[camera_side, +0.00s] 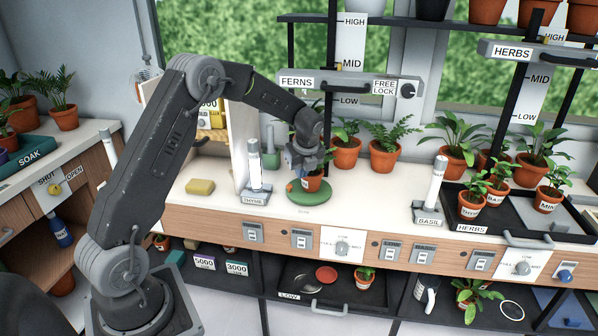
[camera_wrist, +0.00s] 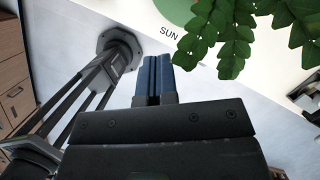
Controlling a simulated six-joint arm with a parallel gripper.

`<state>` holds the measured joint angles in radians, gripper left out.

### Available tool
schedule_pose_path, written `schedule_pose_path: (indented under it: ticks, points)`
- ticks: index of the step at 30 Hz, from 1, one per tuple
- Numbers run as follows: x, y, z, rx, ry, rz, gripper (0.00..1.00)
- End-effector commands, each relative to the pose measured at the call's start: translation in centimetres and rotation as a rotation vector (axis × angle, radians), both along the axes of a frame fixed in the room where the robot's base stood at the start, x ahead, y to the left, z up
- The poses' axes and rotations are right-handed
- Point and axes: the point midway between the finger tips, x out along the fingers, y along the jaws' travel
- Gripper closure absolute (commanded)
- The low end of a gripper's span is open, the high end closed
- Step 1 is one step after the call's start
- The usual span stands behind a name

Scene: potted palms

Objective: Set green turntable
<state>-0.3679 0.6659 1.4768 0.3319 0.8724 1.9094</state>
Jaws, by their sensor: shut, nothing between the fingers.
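The green turntable (camera_side: 308,198) is a low round disc on the white counter. A labelled terracotta pot (camera_side: 312,184) with a leafy plant stands on it. In the wrist view the turntable's edge (camera_wrist: 174,10) shows at the top, beside the printed word SUN, and green leaves (camera_wrist: 235,35) hang at the upper right. My gripper (camera_side: 304,172) is low over the turntable, close to the pot and overlapping it in the side view; I cannot tell if they touch. Its blue fingers (camera_wrist: 154,70) are shut together and empty.
A thyme post (camera_side: 255,180) and a yellow sponge (camera_side: 200,187) are to the left. The basil post (camera_side: 432,200) and black herbs tray (camera_side: 475,228) are to the right. A ferns rail (camera_side: 350,84) hangs above. Counter right of the turntable is clear.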

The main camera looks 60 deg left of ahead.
Motion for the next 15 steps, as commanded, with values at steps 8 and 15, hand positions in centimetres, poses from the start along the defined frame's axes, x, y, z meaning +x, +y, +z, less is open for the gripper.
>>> schedule_pose_path:
  ticks: [8,15]
  points:
    - [0.2,1.7,-5.6,-0.001,0.004,0.001,1.0]
    - [0.6,4.1,-8.4,0.001,-0.001,0.006,1.0]
